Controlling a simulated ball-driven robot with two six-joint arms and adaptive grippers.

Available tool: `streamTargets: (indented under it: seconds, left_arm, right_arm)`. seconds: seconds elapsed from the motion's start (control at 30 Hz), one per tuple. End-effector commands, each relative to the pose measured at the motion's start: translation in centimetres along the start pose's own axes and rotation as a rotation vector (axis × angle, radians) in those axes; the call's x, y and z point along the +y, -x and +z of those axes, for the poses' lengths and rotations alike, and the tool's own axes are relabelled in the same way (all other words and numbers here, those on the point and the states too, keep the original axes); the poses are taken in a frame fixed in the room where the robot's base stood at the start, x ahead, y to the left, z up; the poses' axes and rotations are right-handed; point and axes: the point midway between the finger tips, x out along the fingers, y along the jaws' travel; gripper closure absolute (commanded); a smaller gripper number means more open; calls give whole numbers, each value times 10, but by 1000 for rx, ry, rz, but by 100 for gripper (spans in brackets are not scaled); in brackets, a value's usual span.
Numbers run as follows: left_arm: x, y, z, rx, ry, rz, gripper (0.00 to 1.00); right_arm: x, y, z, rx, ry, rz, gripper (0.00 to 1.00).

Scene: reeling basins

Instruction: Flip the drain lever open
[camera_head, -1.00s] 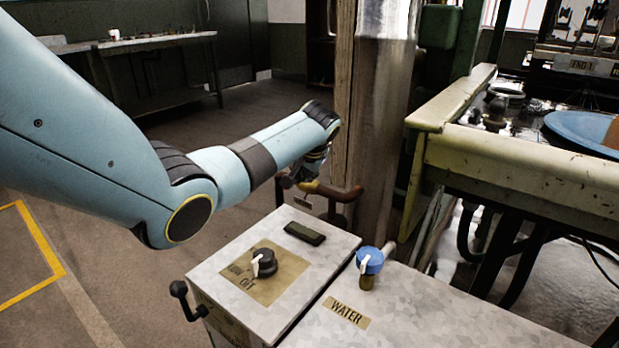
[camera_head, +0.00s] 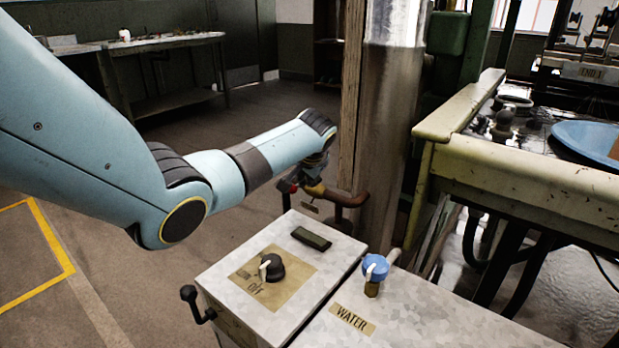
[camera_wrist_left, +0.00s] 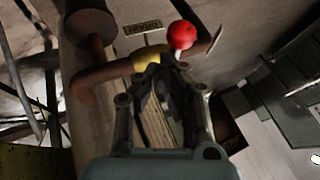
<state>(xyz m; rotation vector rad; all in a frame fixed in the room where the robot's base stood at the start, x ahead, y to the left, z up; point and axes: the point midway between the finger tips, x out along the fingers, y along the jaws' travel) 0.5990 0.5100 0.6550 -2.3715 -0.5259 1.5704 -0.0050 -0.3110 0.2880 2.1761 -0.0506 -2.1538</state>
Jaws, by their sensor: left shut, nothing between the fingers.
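In the left wrist view the red knob (camera_wrist_left: 182,36) stands just beyond my fingertips. The brass-yellow valve body (camera_wrist_left: 148,61) sits on the brown pipe (camera_wrist_left: 100,78), under a DRAIN tag (camera_wrist_left: 142,27). My left gripper (camera_wrist_left: 166,72) is shut and empty, close to the valve and knob. I cannot tell whether it touches them. In the head view the left gripper (camera_head: 316,172) is small and partly hidden by the wrist. My right gripper is out of view.
A grey control box (camera_head: 245,285) with a black dial (camera_head: 271,267) stands in front of the pipe. A blue-knobbed water valve (camera_head: 376,268) is at its right. A wooden post (camera_head: 352,100) and metal column (camera_head: 390,130) rise behind. Floor is clear at left.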

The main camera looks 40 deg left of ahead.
Motion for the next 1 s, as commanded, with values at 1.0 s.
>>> streamTargets:
  seconds: [1.0]
  left_arm:
    - [-48,-30,9,309,-657,305,100]
  right_arm:
    - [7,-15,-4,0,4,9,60]
